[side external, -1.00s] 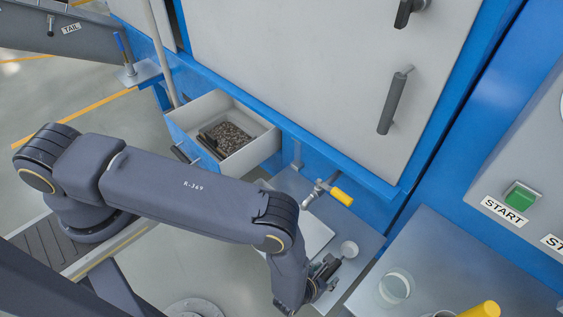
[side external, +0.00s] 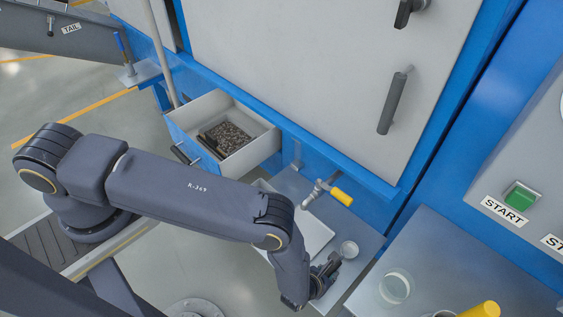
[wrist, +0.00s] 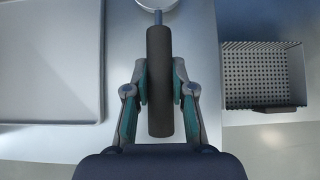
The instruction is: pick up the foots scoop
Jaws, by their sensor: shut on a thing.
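The foots scoop has a thick dark handle (wrist: 159,48) and a small pale round bowl, cut off by the top edge of the wrist view. In the side external view its bowl (side external: 349,250) shows over the grey shelf. My gripper (wrist: 159,82) is shut on the handle, with one pad against each side. In the side external view my gripper (side external: 328,270) is at the shelf's front part, and the handle is mostly hidden by it. I cannot tell whether the scoop touches the shelf.
A shallow white tray (wrist: 50,60) lies left of the scoop. A perforated basket (wrist: 232,95) is to the right in the wrist view. A yellow-handled valve (side external: 341,196) stands behind the tray. An open drawer (side external: 252,155) of dark grains is farther left. A glass jar (side external: 396,287) stands at right.

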